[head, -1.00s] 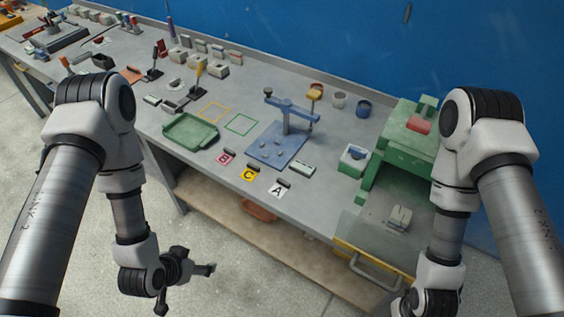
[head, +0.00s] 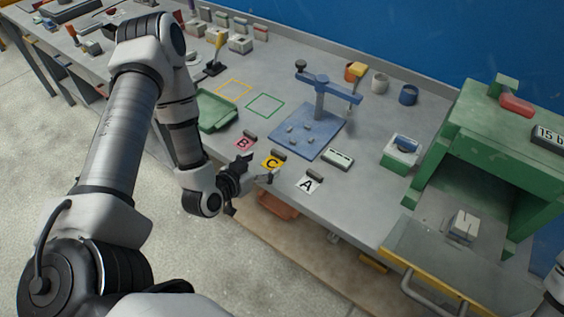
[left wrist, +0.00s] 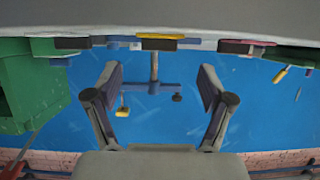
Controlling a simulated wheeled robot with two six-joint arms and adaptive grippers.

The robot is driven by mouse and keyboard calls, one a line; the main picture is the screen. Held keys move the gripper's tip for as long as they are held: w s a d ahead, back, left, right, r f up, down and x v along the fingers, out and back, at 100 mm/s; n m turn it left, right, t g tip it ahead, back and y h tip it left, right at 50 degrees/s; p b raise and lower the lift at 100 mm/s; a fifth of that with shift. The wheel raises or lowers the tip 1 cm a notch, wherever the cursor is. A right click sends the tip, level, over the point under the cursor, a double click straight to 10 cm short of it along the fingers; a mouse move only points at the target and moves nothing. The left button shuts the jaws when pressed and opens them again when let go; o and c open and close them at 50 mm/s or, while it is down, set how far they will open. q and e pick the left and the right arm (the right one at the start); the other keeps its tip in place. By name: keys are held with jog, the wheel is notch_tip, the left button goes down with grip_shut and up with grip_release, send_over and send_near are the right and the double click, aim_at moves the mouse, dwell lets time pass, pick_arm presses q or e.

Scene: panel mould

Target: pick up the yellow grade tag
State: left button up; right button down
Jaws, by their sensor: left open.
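The yellow grade tag (head: 272,162), marked C with a dark grip block at its back, lies flat near the front edge of the grey bench, between a pink B tag (head: 244,143) and a white A tag (head: 308,184). My left gripper (head: 262,168) is open and empty at the bench edge, just in front of the yellow tag. In the left wrist view the yellow tag (left wrist: 160,43) shows edge-on beyond the open fingers (left wrist: 158,88), roughly centred between them and apart from them. My right gripper is out of view.
A blue stand (head: 312,130) is behind the tags, with a small labelled block (head: 337,159) beside it. A green tray (head: 217,124) lies to the left. A green press (head: 455,150) with a yellow-edged front plate stands at right. An orange bin (head: 278,206) sits below the bench.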

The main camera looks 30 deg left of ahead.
aim_at(277, 154)
pick_arm(q)
jog(key=x, duration=0.2)
jog(key=p+x, duration=0.1)
jog(key=x, duration=0.1)
jog(key=p+x, duration=0.1)
jog(key=x, duration=0.1)
jog(key=shift+w+r, duration=0.25)
jog(key=shift+w, duration=0.2)
jog(key=shift+w+d+f, duration=0.1)
jog(key=shift+w+f, duration=0.1)
jog(key=shift+w, duration=0.1)
jog(key=c, duration=1)
